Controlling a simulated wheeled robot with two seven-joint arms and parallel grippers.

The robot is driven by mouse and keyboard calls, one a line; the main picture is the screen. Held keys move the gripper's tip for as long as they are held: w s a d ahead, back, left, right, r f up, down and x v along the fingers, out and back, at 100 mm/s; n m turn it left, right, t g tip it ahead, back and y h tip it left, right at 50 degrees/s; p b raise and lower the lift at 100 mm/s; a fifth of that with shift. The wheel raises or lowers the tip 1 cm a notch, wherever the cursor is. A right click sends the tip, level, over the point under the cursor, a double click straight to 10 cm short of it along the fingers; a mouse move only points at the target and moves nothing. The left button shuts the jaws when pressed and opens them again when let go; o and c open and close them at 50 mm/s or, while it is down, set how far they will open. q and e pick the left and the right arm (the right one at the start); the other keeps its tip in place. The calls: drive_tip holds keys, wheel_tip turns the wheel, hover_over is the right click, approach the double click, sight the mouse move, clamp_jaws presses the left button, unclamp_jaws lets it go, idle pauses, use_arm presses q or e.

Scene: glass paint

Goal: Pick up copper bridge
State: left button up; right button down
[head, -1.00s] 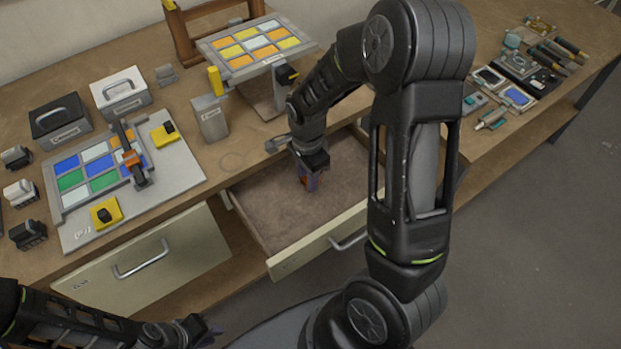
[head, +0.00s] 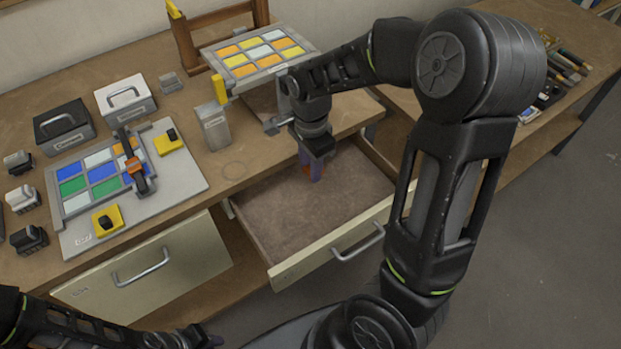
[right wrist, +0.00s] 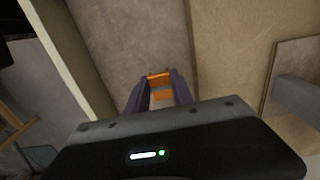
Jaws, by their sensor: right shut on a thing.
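My right gripper (head: 314,172) hangs fingers-down at the open drawer (head: 295,220). In the right wrist view its two dark purple fingers (right wrist: 160,95) are closed on the copper bridge (right wrist: 158,79), a small orange-copper piece between the fingertips. In the head view the bridge is mostly hidden by the fingers. It appears to be held above the drawer's bare floor, though the exact gap is hard to judge. My left gripper (head: 200,340) shows only partly at the bottom edge, and its jaws cannot be made out.
A tilted coloured glass panel (head: 262,58) stands on the bench behind the right gripper. A grey metal container (head: 213,126) stands left of it. A second panel lies on a pale board (head: 185,180) at left. The drawer's front wall (head: 325,250) stands nearer me.

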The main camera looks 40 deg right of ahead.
wheel_tip(320, 180, up, 2)
drive_tip(key=shift+r, duration=0.1)
idle(0.7)
drive_tip(key=shift+r+p, duration=1.3)
drive_tip(key=shift+r, duration=0.1)
drive_tip(key=w+a+n, duration=0.1)
drive_tip(key=w+n, duration=0.1)
drive_tip(key=n, duration=0.1)
drive_tip(key=w+a+n, duration=0.2)
drive_tip(key=n, duration=0.1)
drive_tip(key=w+a+n, duration=0.2)
drive_tip(key=n, duration=0.1)
drive_tip(key=shift+w+a+r+n, duration=0.1)
drive_tip(key=shift+a+r+n, duration=0.1)
drive_tip(key=shift+r+n, duration=0.15)
drive_tip(key=w+a+n, duration=0.1)
drive_tip(key=a+n, duration=0.1)
drive_tip(key=w+a+n, duration=0.1)
drive_tip(key=a+n, duration=0.1)
drive_tip(key=n, duration=0.1)
drive_tip(key=w+a+n, duration=0.2)
drive_tip(key=n, duration=0.1)
drive_tip(key=shift+r, duration=0.25)
drive_tip(key=shift+a+n, duration=0.15)
drive_tip(key=shift+n, duration=0.1)
drive_tip(key=shift+r, duration=0.1)
